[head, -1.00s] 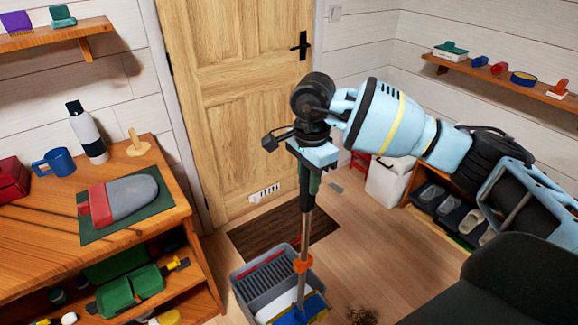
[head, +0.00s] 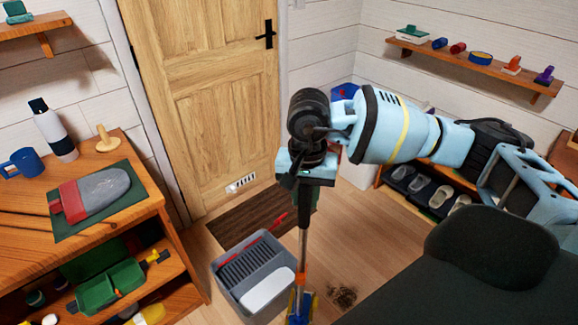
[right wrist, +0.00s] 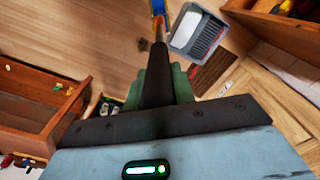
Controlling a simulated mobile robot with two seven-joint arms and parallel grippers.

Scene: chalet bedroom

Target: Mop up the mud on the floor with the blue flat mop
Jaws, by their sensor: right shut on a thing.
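My right gripper (head: 307,165) is shut on the handle of the blue flat mop (head: 302,245) and holds it close to upright. The mop's blue head shows at the bottom edge of the head view, partly cut off, beside the grey bucket. A brown patch of mud (head: 342,296) lies on the wood floor just right of the mop head. In the right wrist view the dark handle (right wrist: 157,75) runs away from my gripper towards a blue part at the top edge. My left gripper is not in view.
A grey bucket with a ribbed wringer (head: 250,262) stands left of the mop. A dark doormat (head: 250,222) lies before the wooden door. A wooden shelf unit (head: 150,215) is at left, a shoe rack (head: 425,190) at right. Floor right of the mud is clear.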

